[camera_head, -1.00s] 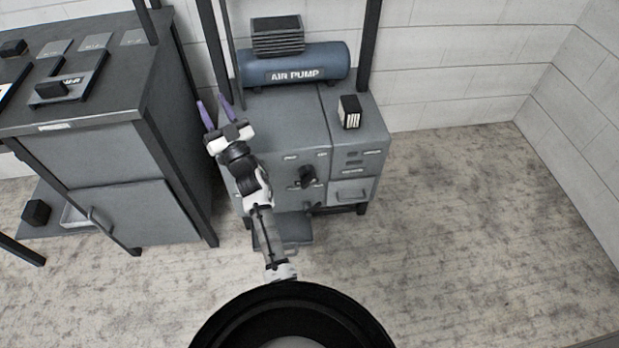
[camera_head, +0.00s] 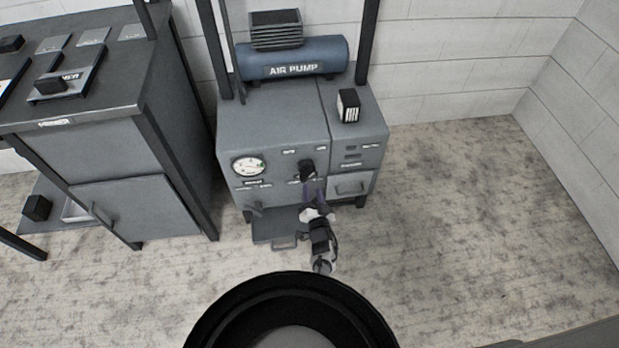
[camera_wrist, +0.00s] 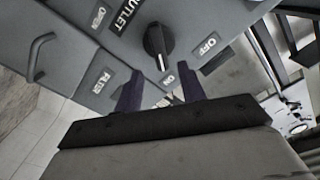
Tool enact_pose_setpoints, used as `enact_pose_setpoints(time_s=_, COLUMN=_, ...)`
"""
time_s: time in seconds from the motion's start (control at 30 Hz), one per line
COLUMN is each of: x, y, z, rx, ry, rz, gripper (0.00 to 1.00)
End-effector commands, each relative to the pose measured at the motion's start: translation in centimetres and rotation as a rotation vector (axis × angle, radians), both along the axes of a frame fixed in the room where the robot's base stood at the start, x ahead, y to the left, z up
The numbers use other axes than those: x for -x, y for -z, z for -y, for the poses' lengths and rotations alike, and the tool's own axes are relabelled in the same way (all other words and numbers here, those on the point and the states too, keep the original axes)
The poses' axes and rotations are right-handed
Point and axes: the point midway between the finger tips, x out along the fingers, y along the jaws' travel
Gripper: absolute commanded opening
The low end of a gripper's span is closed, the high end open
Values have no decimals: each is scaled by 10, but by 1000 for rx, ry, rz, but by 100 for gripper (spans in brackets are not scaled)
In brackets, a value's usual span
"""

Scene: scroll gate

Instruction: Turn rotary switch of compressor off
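The compressor's black rotary switch (camera_head: 307,169) sits on the front panel of the grey cabinet. In the wrist view the switch (camera_wrist: 155,42) stands just beyond my fingertips, and its white pointer mark points toward the "ON" label (camera_wrist: 168,80). The "OFF" label (camera_wrist: 208,46) lies to the right of it. My gripper (camera_head: 313,188) is in front of the panel, just below the switch. In the wrist view my gripper (camera_wrist: 160,86) has its two purple fingers apart with nothing between them, and they appear clear of the switch.
The blue air pump tank (camera_head: 292,58) stands on top. The floor on the right is clear.

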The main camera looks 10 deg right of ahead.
Motion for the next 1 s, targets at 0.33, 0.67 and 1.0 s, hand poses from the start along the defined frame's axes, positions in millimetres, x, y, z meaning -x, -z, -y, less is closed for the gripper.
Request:
enact_pose_setpoints(time_s=0.33, x=-64, y=2, z=0, rx=1, ry=-2, rz=0, gripper=40)
enact_pose_setpoints(time_s=0.67, x=-79, y=0, z=0, rx=1, ry=0, rz=0, gripper=40)
enact_pose_setpoints(time_s=1.0, x=-79, y=0, z=0, rx=1, ry=1, rz=1, gripper=18)
